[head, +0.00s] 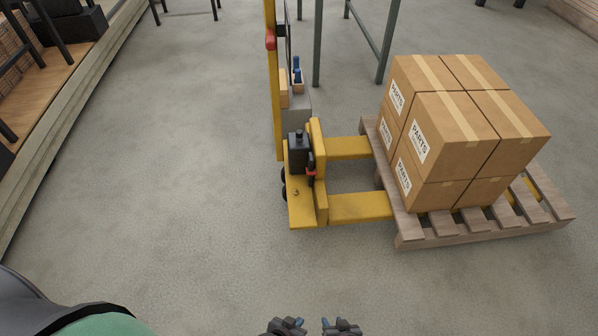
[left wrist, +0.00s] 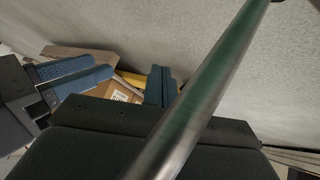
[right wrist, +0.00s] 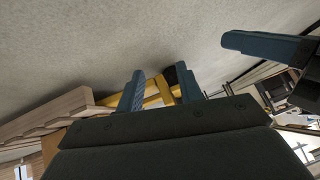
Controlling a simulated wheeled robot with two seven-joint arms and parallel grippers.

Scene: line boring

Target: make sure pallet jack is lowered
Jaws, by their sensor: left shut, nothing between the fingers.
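The yellow pallet jack (head: 303,195) stands in the middle of the head view, its tall mast (head: 273,90) at left and its forks (head: 360,207) running right into a wooden pallet (head: 440,232). The pallet carries several taped cardboard boxes marked PARTS (head: 450,130). I cannot tell how far the forks or pallet stand off the floor. A red part (head: 311,168) sits by the black unit (head: 298,152). My left gripper (head: 287,325) is shut and empty at the bottom edge. My right gripper (head: 341,325) beside it is open and empty. Both are apart from the jack.
Grey posts (head: 318,45) of a rack or table stand behind the jack. A wooden platform (head: 62,65) with a pale edge runs along the left. The concrete floor between me and the jack is clear, and so is the floor left of it.

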